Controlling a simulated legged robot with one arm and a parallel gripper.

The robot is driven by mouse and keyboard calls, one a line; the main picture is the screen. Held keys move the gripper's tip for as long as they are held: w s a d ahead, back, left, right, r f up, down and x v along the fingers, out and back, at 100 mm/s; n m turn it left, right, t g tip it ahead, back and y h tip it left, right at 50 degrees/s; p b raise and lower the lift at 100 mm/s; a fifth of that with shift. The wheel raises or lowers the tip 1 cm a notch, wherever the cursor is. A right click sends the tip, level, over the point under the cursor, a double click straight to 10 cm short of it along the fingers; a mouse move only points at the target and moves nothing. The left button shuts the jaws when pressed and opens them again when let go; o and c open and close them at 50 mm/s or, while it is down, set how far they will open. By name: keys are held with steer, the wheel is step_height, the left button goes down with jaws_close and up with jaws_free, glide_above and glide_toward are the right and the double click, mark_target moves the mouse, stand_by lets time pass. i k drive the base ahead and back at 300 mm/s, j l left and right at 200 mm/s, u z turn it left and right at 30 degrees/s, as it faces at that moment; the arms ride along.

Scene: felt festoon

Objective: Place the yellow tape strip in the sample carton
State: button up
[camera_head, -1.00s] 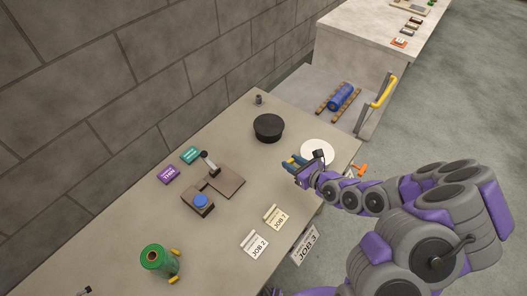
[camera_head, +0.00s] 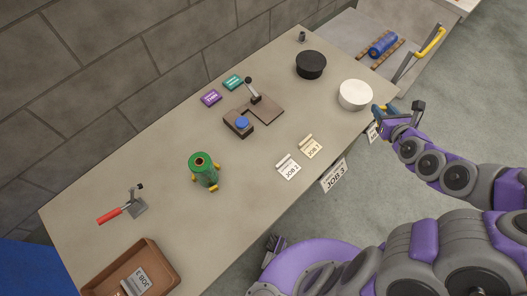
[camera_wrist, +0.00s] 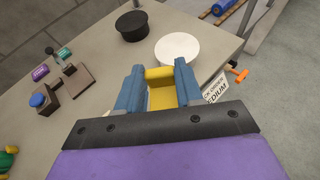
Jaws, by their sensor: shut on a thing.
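The yellow tape strip (camera_wrist: 160,90) shows in the wrist view as a yellow block between the blue fingers of my gripper (camera_wrist: 158,86). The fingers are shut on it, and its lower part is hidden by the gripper. In the head view my gripper (camera_head: 385,109) is at the table's right front edge, just right of the white round tub, and the strip is hard to make out there. A brown open box (camera_head: 165,264), seemingly the sample carton, stands at the table's near left end. It has a JOB label and is partly cut off by the frame.
On the table (camera_head: 240,205) are a green spool (camera_head: 203,171), a red-handled tool (camera_head: 117,214), a brown fixture with a blue knob (camera_head: 242,123), two job cards (camera_head: 298,158), a black round tub (camera_head: 311,65) and a white round tub (camera_head: 355,95).

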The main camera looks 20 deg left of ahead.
mark_target(157, 271)
steer(key=k+j, duration=0.25)
steer(key=k, duration=0.25)
steer(key=k+j, duration=0.25)
steer(key=k, duration=0.25)
steer(key=k+j, duration=0.25)
steer(key=k, duration=0.25)
steer(key=k+j, duration=0.25)
steer(key=k, duration=0.25)
